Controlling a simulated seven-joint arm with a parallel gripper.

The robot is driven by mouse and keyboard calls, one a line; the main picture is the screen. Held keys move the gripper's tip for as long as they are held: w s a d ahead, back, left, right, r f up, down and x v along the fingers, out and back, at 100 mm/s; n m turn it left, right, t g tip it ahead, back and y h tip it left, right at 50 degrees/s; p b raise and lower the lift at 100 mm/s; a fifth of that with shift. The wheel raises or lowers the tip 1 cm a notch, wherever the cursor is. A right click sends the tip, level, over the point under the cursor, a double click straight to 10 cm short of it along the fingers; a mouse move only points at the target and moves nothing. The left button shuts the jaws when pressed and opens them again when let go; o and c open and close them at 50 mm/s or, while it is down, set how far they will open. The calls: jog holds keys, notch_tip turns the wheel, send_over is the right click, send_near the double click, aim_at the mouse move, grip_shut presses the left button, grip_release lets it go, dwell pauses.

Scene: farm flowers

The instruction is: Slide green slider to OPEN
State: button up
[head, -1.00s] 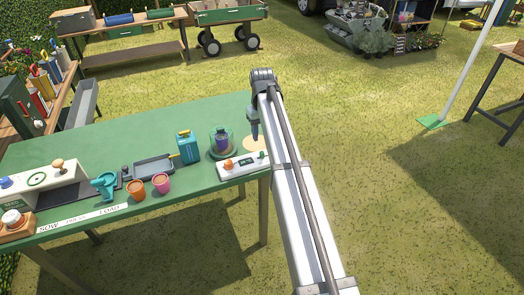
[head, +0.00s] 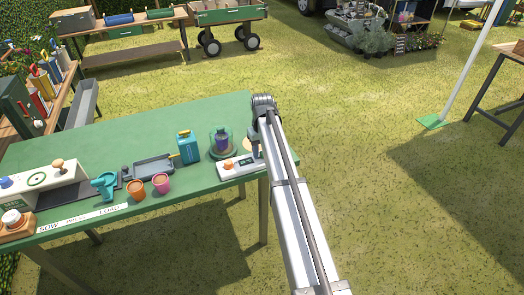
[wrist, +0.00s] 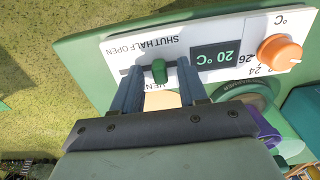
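The green slider (wrist: 160,71) is a small knob in a dark slot on a white control panel (wrist: 100,65). In the wrist view the panel is upside down, with SHUT, HALF and OPEN printed along the slot. The knob sits partway along the slot; its exact mark is hard to tell. My gripper (wrist: 161,88) is open, with one blue-grey finger on each side of the knob and gaps visible between. In the head view my gripper (head: 256,150) is over the right end of the panel (head: 232,168) and hides the slider.
The panel has an orange dial (wrist: 280,53) and a display (wrist: 217,57) reading 20 °C. It lies at the right front edge of the green table (head: 110,135). A glass-covered pot (head: 222,142) and a teal can (head: 188,147) stand close by. Open grass lies right of the table.

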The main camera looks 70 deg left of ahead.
grip_shut()
dwell(0.3)
jog(key=shift+w, duration=2.45)
grip_release()
notch_tip(320, 180, up, 14)
jog(key=shift+f, duration=0.1)
